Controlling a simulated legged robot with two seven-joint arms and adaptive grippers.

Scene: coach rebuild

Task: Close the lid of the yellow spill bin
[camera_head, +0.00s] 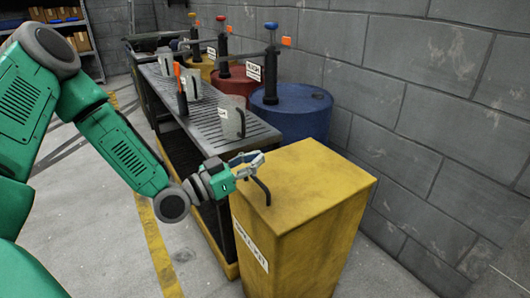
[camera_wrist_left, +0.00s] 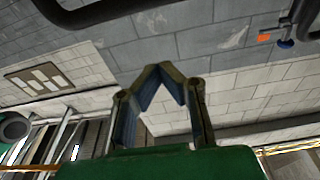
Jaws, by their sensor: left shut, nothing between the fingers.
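The yellow spill bin (camera_head: 300,235) stands in the right foreground of the head view, with a white label on its left side. Its yellow lid (camera_head: 318,178) lies flat across the top, and I see no gap under it. A dark curved handle (camera_head: 262,190) stands at the lid's left edge. My left gripper (camera_head: 256,158) is shut and empty, at the lid's back left corner, close to the handle; I cannot tell whether they touch. Its fingertips also show meeting in the left wrist view (camera_wrist_left: 163,68). My right gripper is not in view.
A grey block wall (camera_head: 430,110) closes the right side. The floor (camera_head: 110,225) at left is open, with a yellow line.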

